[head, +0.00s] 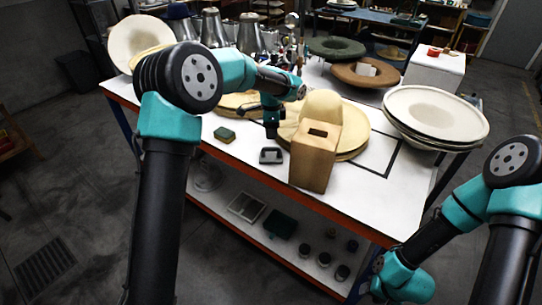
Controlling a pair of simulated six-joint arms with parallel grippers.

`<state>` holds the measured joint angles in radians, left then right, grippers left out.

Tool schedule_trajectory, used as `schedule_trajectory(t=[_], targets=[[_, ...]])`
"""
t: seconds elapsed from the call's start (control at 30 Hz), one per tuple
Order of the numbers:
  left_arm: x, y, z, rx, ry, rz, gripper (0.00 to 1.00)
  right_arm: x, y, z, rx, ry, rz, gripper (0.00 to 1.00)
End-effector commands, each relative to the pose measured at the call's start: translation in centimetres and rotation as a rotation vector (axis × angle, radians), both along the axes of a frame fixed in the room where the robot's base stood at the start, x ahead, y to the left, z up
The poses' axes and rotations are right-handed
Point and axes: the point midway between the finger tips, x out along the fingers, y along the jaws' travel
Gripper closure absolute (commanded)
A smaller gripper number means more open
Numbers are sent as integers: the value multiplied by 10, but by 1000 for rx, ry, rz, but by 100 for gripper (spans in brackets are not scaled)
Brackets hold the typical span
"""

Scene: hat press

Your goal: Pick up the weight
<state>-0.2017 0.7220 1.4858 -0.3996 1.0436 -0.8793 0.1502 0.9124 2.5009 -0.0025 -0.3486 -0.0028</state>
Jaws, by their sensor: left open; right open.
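The weight (271,156) looks to be the small dark grey block with a handle opening. It sits on the white tabletop near the front edge. My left gripper (272,131) points down just behind and above it, open and apparently apart from it. Its fingers are small and dark here, so the exact gap is hard to judge. My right gripper (372,288) is low at the bottom of the head view, in front of the table and away from the weight. It is open, and its fingers are barely visible.
A tan wooden block (316,160) with a slot stands close right of the weight. Felt hat bodies (352,143) lie behind. Stacked pale hats (436,112) are at right. A lower shelf (218,196) holds trays and jars.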

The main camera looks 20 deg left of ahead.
Motion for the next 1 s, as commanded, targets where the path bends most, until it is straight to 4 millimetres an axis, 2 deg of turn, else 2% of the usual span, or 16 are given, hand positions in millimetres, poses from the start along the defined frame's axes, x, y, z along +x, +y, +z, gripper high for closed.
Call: schedule_trajectory(t=[0.03,0.2,0.33,0.7,1.0], targets=[[0,0,-10,0,2,0,52,0,0,0,0,0,0,57],[0,0,-33,0,2,1,52,0,0,0,0,0,0,57],[0,0,-40,0,1,0,52,0,0,0,0,0,0,57],[0,0,-44,0,1,0,52,0,0,0,0,0,0,57],[-1,1,-80,0,3,1,52,0,0,0,0,0,0,57]])
